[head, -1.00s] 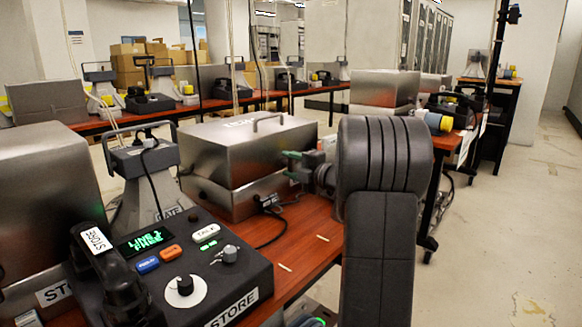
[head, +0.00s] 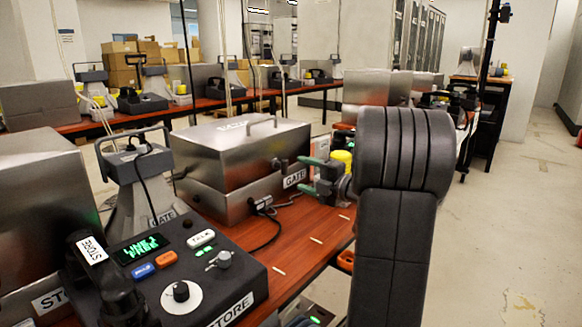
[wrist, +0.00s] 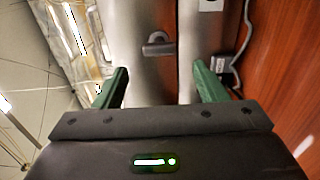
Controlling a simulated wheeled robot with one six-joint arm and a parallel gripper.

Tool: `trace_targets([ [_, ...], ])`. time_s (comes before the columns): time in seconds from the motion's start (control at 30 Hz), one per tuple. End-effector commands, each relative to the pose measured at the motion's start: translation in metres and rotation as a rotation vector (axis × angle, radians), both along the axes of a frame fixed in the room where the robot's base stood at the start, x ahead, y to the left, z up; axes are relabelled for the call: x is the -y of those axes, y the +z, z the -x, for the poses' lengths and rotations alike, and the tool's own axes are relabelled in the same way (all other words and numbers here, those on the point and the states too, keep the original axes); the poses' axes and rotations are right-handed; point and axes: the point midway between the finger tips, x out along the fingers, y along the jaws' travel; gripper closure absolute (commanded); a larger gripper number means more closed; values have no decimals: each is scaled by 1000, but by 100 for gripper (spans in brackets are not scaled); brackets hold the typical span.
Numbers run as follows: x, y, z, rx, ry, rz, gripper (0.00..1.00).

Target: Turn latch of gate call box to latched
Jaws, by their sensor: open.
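The gate call box (head: 240,160) is a brushed-steel box with a top handle and a GATE label (head: 294,179) on its right end. Its small dark latch (head: 280,165) is on that same end, near the lid seam. In the wrist view the latch (wrist: 158,46) shows a knob and a short lever lying sideways in the picture. My gripper (head: 303,174) has green fingers, spread open and empty, pointing at the latch end of the box. In the wrist view, my gripper (wrist: 160,72) has one finger on either side of the latch's line, with the latch ahead of the fingertips, apart from them.
A STORE console (head: 165,270) with handset, knob and buttons stands in front left. A cable with a plug (head: 262,205) lies on the wooden bench (head: 310,240) beside the box. A yellow cylinder (head: 342,158) is behind my gripper.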

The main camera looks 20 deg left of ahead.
Motion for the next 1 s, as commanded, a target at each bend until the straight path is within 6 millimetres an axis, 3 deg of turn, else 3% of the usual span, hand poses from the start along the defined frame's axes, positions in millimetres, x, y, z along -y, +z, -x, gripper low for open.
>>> trace_targets([
  [0.2, 39, 1, 13, -1, -3, 2, 35],
  [0.4, 54, 0, 19, 1, 0, 1, 35],
  [0.8, 55, -1, 19, 1, 1, 1, 35],
  [1.0, 40, -2, 15, 2, 4, 1, 35],
])
